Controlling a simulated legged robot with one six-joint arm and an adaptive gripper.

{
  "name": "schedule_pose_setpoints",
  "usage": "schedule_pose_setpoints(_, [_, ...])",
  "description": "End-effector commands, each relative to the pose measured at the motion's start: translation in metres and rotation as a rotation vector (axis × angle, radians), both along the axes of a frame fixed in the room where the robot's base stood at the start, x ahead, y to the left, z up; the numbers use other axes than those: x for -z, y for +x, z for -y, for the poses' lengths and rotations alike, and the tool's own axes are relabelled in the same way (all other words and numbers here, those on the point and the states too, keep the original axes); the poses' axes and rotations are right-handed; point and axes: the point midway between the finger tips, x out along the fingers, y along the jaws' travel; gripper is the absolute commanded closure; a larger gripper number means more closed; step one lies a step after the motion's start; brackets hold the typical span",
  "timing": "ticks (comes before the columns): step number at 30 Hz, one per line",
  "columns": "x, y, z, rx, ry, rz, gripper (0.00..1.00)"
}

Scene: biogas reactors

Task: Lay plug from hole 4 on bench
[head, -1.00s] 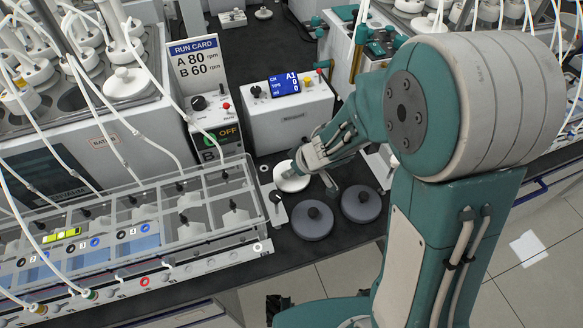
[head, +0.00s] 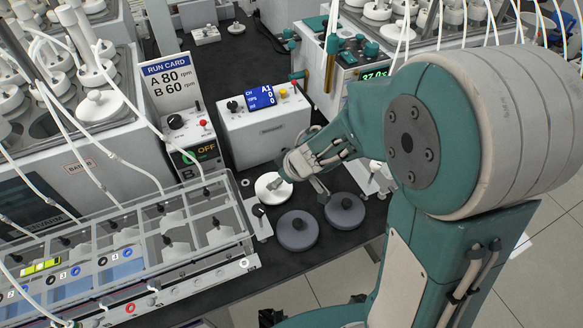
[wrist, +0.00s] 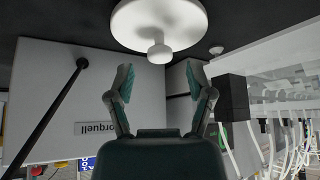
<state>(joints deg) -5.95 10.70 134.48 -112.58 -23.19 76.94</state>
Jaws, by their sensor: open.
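A white round plug (head: 270,188) with a small knob lies on the dark bench (head: 345,240), in front of the white control box. In the wrist view the plug (wrist: 159,20) is at the top, with its knob pointing toward my gripper. My gripper (wrist: 159,66) is open, its two teal-padded fingers spread wide. The knob lies between the fingertip lines and appears clear of both fingers. In the head view my gripper (head: 299,187) is low over the bench at the plug's right side, partly hidden by my arm. Hole 4 cannot be identified for certain.
Two grey round lids (head: 297,232) lie close in front of the plug. The white control box (head: 262,125) stands behind it. A clear-covered rack (head: 130,255) is to the left, near the run card (head: 172,80). Hoses hang over the left reactor bath.

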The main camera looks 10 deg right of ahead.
Motion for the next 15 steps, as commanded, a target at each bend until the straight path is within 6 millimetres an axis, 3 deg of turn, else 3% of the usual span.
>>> schedule_pose_setpoints(9, [-0.047, -0.019, 0.023, 0.001, 0.000, 0.005, 0.32])
schedule_pose_setpoints(15, [-0.066, -0.028, 0.032, 0.001, 0.000, 0.002, 0.32])
